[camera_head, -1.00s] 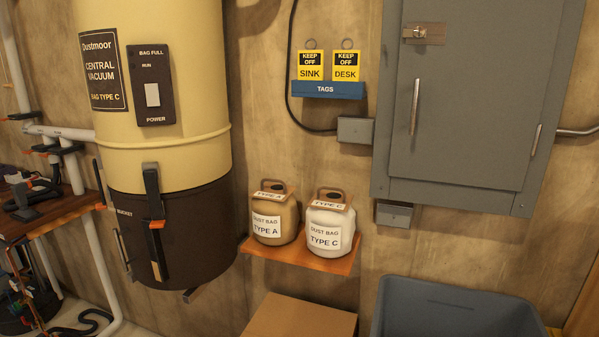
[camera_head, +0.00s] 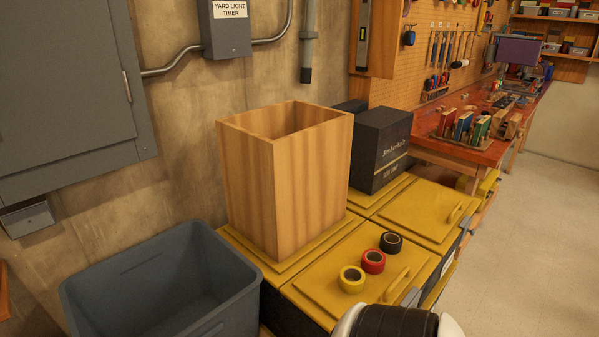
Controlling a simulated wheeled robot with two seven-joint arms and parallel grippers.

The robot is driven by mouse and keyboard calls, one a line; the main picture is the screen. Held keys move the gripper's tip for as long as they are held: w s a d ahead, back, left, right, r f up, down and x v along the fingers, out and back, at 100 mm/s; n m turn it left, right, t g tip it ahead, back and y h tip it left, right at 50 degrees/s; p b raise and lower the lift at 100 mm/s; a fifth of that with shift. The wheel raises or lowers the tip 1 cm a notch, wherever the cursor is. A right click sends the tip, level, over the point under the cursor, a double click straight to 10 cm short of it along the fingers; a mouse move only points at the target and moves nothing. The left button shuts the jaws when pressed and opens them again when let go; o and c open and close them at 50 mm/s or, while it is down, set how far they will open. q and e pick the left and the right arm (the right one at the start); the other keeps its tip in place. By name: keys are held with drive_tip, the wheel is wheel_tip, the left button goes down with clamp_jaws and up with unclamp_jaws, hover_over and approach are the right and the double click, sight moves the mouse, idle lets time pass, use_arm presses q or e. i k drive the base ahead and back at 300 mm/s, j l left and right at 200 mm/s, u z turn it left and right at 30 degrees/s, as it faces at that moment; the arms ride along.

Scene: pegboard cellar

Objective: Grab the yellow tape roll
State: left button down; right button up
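The yellow tape roll (camera_head: 351,280) lies flat on the yellow lid of a low bin, nearest to me in a row of three rolls. The red tape roll (camera_head: 373,261) is just behind it to the right. The black tape roll (camera_head: 391,243) is farther back. A black and white rounded part, probably mine, shows at the bottom edge in front of the yellow roll. Neither gripper shows in the head view.
A tall open wooden box (camera_head: 285,185) stands on the lids left of the rolls. A black box (camera_head: 380,150) stands behind. A grey tub (camera_head: 165,285) is at lower left. A red-topped workbench (camera_head: 455,125) is at the back. Floor (camera_head: 530,220) at right is clear.

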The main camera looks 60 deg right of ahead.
sight(351, 287)
drive_tip(key=z, duration=2.45)
